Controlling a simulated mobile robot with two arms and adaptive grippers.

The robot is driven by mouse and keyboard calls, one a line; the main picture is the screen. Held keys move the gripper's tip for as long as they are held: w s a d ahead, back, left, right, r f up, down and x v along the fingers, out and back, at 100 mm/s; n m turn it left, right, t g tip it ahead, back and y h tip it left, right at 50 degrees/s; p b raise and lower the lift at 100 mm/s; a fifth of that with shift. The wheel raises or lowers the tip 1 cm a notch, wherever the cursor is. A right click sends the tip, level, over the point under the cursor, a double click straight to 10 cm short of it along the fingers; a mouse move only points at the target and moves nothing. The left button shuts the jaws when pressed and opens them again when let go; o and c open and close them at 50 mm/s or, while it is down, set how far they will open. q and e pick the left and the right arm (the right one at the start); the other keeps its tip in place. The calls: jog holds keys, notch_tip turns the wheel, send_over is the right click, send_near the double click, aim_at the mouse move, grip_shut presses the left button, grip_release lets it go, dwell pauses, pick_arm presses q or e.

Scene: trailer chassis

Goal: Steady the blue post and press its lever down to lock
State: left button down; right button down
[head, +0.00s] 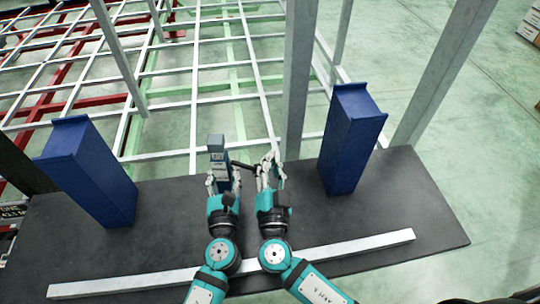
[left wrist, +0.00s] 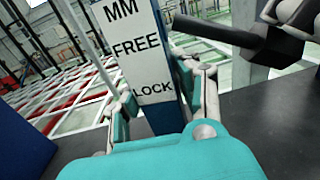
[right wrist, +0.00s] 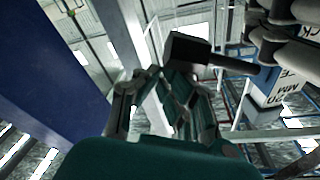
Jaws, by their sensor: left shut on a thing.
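The small blue post (head: 217,158) stands upright on the dark platform, with a white label reading FREE and LOCK (left wrist: 137,45). My left gripper (head: 223,180) is shut on the post, a finger on each side. The dark lever (head: 245,166) sticks out from the post to the right; in the left wrist view it (left wrist: 225,33) is roughly level, with a block-like end. My right gripper (head: 269,172) is at the lever's outer end. In the right wrist view the lever's end (right wrist: 187,48) is beside the fingertips; contact and finger opening are unclear.
A large blue post (head: 90,175) stands to the left and another (head: 350,140) to the right on the dark platform (head: 400,225). A grey upright (head: 298,80) rises just behind my right gripper. A white bar (head: 235,264) lies along the near edge.

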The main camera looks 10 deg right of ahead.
pick_arm(q)
jog(key=shift+r, duration=0.15)
pick_arm(e)
jog(key=shift+f, duration=0.3)
jog(key=shift+r, duration=0.1)
jog(key=s+r, duration=0.1)
jog(key=s, duration=0.8)
jog(key=shift+s+d+r, duration=0.15)
jog(key=shift+d+r, duration=0.15)
jog(key=shift+r, duration=0.05)
pick_arm(q)
jog(key=c, duration=0.6)
grip_release()
jog(key=shift+c, duration=0.2)
